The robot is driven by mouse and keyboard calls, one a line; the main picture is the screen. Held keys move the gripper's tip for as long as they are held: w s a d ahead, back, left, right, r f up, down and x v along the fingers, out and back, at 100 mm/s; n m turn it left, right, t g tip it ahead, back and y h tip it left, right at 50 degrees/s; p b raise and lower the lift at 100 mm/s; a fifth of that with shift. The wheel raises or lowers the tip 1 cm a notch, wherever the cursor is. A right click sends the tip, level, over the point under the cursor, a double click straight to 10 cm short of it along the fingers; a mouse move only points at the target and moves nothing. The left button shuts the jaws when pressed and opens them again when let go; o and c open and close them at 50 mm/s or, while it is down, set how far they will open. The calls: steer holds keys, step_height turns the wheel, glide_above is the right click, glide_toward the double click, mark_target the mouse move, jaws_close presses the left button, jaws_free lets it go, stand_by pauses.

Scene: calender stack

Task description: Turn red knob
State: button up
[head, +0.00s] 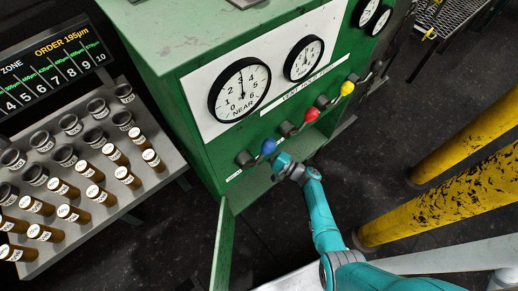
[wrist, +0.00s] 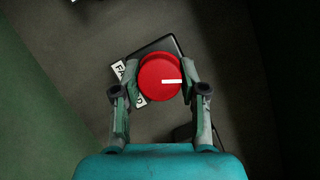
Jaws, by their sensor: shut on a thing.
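A round red knob (wrist: 153,79) with a white mark on its face shows in the wrist view. It stands on a dark plate (wrist: 174,46) beside a partly covered white label (wrist: 118,70). My gripper (wrist: 160,84) is shut on the red knob, one finger on each side. In the head view my gripper (head: 284,166) reaches into the lower opening of the green cabinet (head: 185,100), below the blue-tipped lever. This round knob cannot be made out there.
Levers with blue (head: 268,146), red (head: 311,114) and yellow (head: 347,88) ball tips line the cabinet front below dial gauges. An open green door (head: 222,250) stands left of my arm. Yellow posts (head: 440,195) stand at right. A rack of brown bottles (head: 70,213) is left.

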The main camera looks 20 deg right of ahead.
steer(key=o, duration=1.2)
steer(key=shift+c, duration=0.2)
steer(key=v, duration=1.2)
steer(key=shift+a+f, duration=0.1)
steer(key=shift+f, duration=0.05)
